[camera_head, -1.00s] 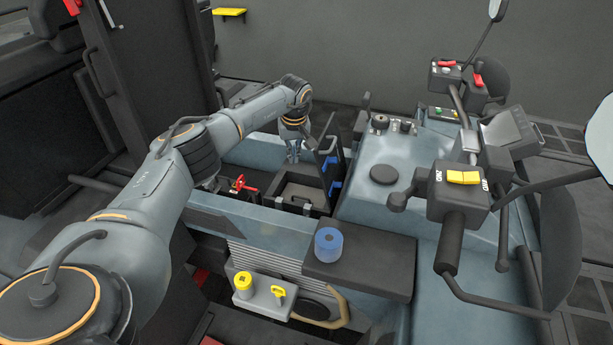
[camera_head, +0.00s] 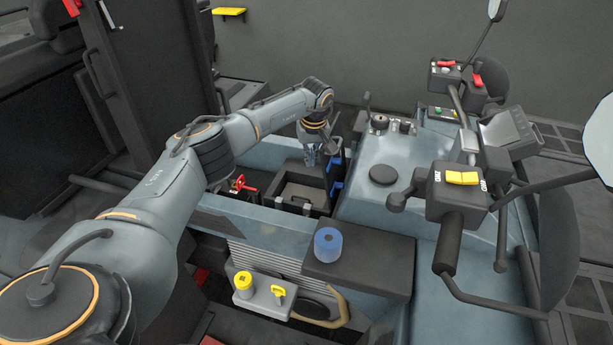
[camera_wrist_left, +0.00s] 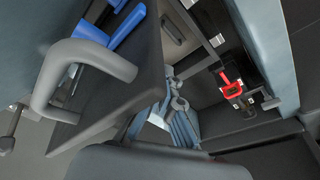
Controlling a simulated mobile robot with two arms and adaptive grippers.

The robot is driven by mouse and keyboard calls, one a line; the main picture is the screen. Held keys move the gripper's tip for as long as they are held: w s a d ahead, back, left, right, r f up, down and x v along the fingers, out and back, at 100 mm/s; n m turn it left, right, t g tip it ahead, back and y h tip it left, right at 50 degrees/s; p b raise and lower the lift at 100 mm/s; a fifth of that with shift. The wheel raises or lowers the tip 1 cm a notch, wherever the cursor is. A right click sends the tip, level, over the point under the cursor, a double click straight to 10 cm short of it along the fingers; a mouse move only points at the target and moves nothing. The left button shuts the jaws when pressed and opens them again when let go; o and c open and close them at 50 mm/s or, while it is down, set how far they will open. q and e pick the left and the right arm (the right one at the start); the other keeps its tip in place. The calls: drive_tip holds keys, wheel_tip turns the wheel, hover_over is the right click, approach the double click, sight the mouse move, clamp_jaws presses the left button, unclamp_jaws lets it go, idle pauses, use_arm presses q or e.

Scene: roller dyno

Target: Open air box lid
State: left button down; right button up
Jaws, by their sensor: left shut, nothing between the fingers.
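The air box (camera_head: 301,194) is a dark open-topped compartment in the middle of the head view. A dark panel with blue clips (camera_head: 337,173), apparently its lid, stands upright along the right side of the box. In the left wrist view the dark panel (camera_wrist_left: 135,85), blue clips (camera_wrist_left: 122,28) and a grey looped handle (camera_wrist_left: 88,62) fill the left part. My left gripper (camera_head: 312,159) is shut and empty, pointing down just left of the panel's upper part. Whether it touches the panel I cannot tell. My right gripper is out of view.
A red valve handle (camera_head: 240,184) sits left of the box, also visible in the left wrist view (camera_wrist_left: 231,84). A blue cap (camera_head: 328,244) stands on the dark ledge in front. The handlebar console (camera_head: 459,190) is at the right.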

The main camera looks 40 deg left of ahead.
use_arm(q)
drive_tip(key=s+a+r+p, duration=0.2)
drive_tip(key=a+r, duration=0.2)
drive_tip(key=a, duration=0.1)
drive_tip(key=shift+a, duration=0.4)
drive_tip(key=shift+f, duration=0.1)
idle(0.3)
